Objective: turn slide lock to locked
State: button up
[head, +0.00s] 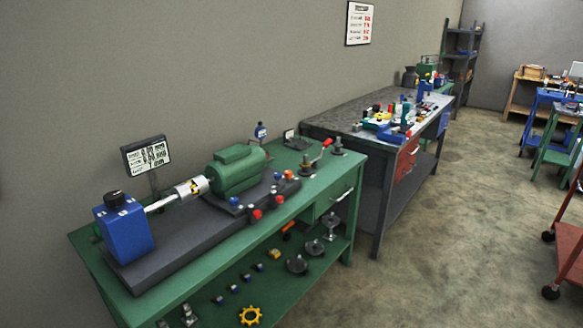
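A screw vacuum machine stands on a green bench (310,190). It has a blue box (125,233) with a black knob (114,198) on top at the left end. A pale shaft (165,201) runs from it to a green motor-like housing (238,172) on a dark base plate (190,243). Red knobs (257,214) and blue knobs (234,201) sit along the front edge. A red-handled lever (326,143) stands at the right end. I cannot tell which part is the slide lock or its position. My gripper is not in view.
A small display (147,155) stands behind the machine. The lower shelf holds several loose parts, including a yellow gear (250,316). A grey-topped bench (350,108) stands farther back with more devices. A red cart (566,245) is at the right edge. The floor (450,215) between is clear.

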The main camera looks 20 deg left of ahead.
aim_at(288, 174)
jog(key=i, duration=0.75)
jog(key=u, duration=2.7)
jog(key=i, duration=0.1)
jog(key=z, duration=1.35)
